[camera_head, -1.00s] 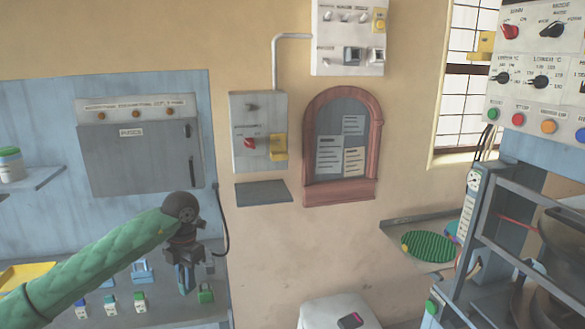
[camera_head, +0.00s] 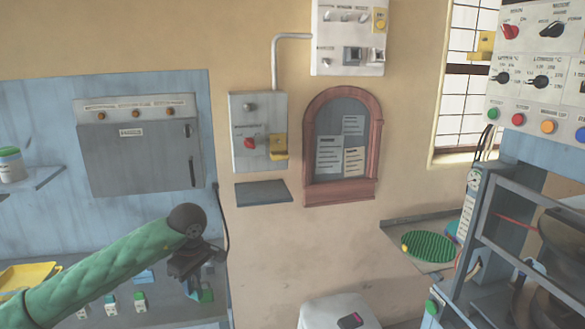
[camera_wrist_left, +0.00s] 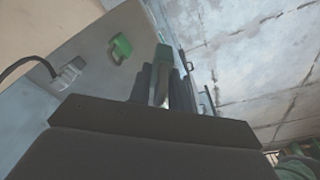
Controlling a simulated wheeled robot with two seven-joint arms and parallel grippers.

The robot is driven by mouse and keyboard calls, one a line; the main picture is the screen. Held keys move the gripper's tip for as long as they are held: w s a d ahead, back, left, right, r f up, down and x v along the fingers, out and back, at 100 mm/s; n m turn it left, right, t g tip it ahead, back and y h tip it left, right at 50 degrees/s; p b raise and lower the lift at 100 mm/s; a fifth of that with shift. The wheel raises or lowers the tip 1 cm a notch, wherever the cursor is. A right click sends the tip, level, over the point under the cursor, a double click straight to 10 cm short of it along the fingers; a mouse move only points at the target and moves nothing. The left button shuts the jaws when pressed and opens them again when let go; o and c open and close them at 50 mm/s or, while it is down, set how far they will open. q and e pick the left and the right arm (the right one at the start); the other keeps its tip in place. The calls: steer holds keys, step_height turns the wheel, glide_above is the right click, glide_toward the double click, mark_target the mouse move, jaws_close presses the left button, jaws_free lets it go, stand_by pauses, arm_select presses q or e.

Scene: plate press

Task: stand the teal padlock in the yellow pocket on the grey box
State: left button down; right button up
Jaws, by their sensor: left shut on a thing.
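My left gripper (camera_head: 190,287) is low over the blue bench at the left, partly hidden by its own wrist. In the left wrist view it is shut on the teal padlock (camera_wrist_left: 164,53), whose dark teal body shows beyond the fingers, with a pale metal part between them. In the head view I cannot make the held padlock out clearly. The yellow pocket (camera_head: 279,147) is on the lower right of the grey box (camera_head: 258,112) on the wall, up and to the right of the gripper. My right gripper is not in view.
A brighter green padlock (camera_head: 206,296) stays on the bench beside the gripper; it also shows in the left wrist view (camera_wrist_left: 121,48). Small bottles (camera_head: 140,302) and a yellow tray (camera_head: 28,275) are further left. A grey shelf (camera_head: 263,193) juts out below the box.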

mark_target(200, 299)
arm_select(q)
steer(key=m, duration=0.2)
steer(key=f+m, duration=0.1)
steer(key=m, duration=0.1)
steer(key=s+d+m, duration=0.1)
steer(key=m, duration=0.1)
steer(key=shift+f+t, duration=0.2)
steer(key=shift+t, duration=0.1)
steer(key=m, duration=0.1)
steer(key=f+m, duration=0.1)
steer(key=shift+s+d+m+h, duration=0.3)
steer(key=shift+s+d, duration=0.05)
steer(key=shift+s+d+f+m, duration=0.3)
steer(key=shift+s+f+m, duration=0.15)
steer(key=shift+m, duration=0.55)
steer(key=s+d+f+m, duration=0.2)
steer(key=s+d+f, duration=0.1)
steer(key=s+f, duration=0.4)
steer(key=shift+s+f+h, duration=0.2)
steer(key=shift+f+h, duration=0.1)
steer(key=shift+f, duration=0.65)
steer(key=shift+d+f, duration=0.1)
